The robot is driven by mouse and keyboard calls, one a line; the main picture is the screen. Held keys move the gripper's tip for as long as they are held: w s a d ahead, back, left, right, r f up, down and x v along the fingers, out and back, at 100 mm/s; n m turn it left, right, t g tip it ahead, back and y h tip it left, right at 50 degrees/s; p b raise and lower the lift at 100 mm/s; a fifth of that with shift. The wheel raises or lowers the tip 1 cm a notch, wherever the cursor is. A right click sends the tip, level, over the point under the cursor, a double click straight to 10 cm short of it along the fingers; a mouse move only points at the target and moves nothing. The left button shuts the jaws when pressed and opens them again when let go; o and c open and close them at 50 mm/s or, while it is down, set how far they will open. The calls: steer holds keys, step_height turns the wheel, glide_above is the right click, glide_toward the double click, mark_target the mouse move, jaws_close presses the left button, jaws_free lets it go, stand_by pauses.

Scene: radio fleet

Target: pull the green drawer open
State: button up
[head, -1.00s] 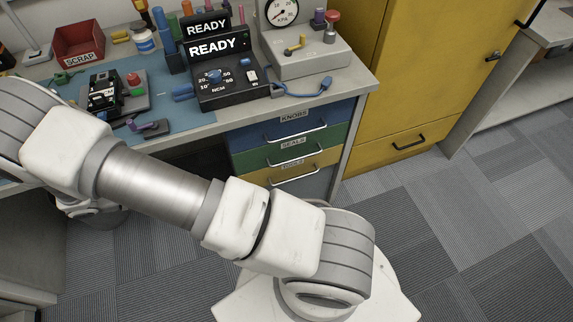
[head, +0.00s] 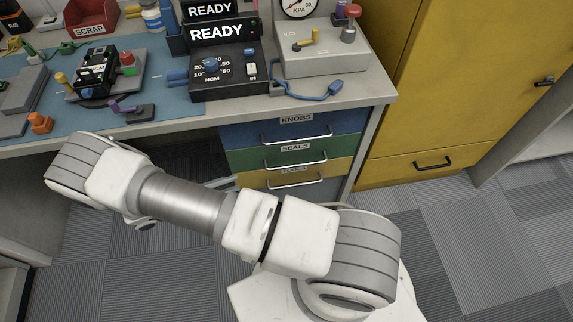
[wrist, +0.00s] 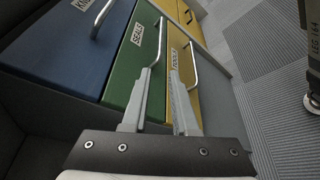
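The green drawer (head: 290,153), labelled SEALS, is the middle of three drawers under the bench. It looks shut, flush with its neighbours. In the wrist view the green drawer (wrist: 135,62) has a silver bar handle (wrist: 161,38). My gripper (wrist: 164,62) is open, its two grey fingers apart in front of the drawers. The left finger overlaps the near end of the green handle in the picture; the right finger lies over the yellow drawer. I cannot tell whether either finger touches the handle. In the head view my arm hides most of the gripper.
The blue KNOBS drawer (head: 250,134) is above and the yellow TOOLS drawer (head: 255,180) below, each with its own handle. A yellow cabinet (head: 440,90) stands at right. The bench top (head: 370,88) carries instruments. Carpet floor (head: 440,215) is open at right.

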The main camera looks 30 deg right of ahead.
mark_target(275, 169)
steer(key=b+x, duration=0.1)
steer(key=x, duration=1.6)
steer(key=shift+f+b, duration=0.1)
steer(key=shift+b, duration=0.3)
steer(key=shift+a, duration=0.1)
jaws_close()
steer(key=shift+w, duration=0.1)
